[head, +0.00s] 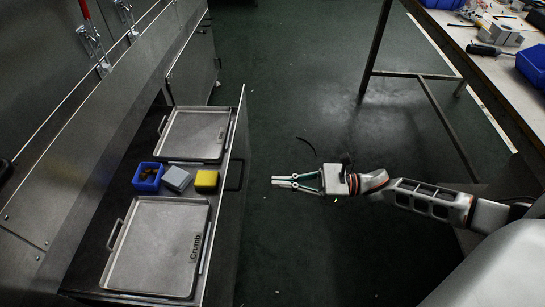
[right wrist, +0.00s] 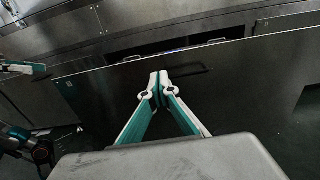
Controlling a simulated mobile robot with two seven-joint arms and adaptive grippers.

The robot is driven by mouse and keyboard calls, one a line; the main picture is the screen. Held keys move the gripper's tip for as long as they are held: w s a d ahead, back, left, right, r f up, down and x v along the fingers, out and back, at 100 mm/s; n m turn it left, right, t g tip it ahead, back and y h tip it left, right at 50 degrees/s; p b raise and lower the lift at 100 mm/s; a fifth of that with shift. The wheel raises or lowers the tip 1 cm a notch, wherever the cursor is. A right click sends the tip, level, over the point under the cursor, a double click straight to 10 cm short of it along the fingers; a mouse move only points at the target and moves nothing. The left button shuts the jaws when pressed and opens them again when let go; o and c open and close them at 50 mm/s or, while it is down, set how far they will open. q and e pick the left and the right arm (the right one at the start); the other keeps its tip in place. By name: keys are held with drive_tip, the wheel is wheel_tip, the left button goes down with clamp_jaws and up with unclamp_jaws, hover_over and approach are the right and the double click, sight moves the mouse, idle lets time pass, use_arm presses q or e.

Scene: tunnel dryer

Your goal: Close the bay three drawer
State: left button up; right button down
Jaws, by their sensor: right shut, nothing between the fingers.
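The pulled-out drawer (head: 226,222) is on the left in the head view, its dark front panel facing right with a dark handle (head: 235,175) on it. I cannot read a bay number on it. The panel also fills the middle of the right wrist view (right wrist: 240,95). My right gripper (head: 274,182) is shut and empty, a short way right of the handle and pointing at the panel. In the right wrist view its fingertips (right wrist: 159,76) meet in front of the handle; contact is not clear. A teal-and-white finger, apparently of my left gripper (right wrist: 22,67), shows at the left edge.
The drawer holds two metal trays (head: 118,264), one marked "Crumb", a blue bin (head: 147,187), a grey block (head: 176,179) and a yellow block (head: 207,179). A cluttered workbench (head: 486,68) stands at right. Green floor (head: 300,70) lies open between.

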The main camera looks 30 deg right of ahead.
sight(226, 180)
drive_tip(key=x, duration=1)
drive_tip(key=shift+w+a+b, duration=0.2)
drive_tip(key=shift+a+b, duration=0.05)
drive_tip(key=shift+b, duration=0.05)
use_arm(q)
drive_tip(key=shift+s+d+f+n, duration=0.2)
drive_tip(key=shift+d+n, duration=0.2)
drive_tip(key=shift+d, duration=0.15)
use_arm(e)
drive_tip(key=shift+w+a, duration=0.35)
drive_tip(key=shift+a, duration=0.15)
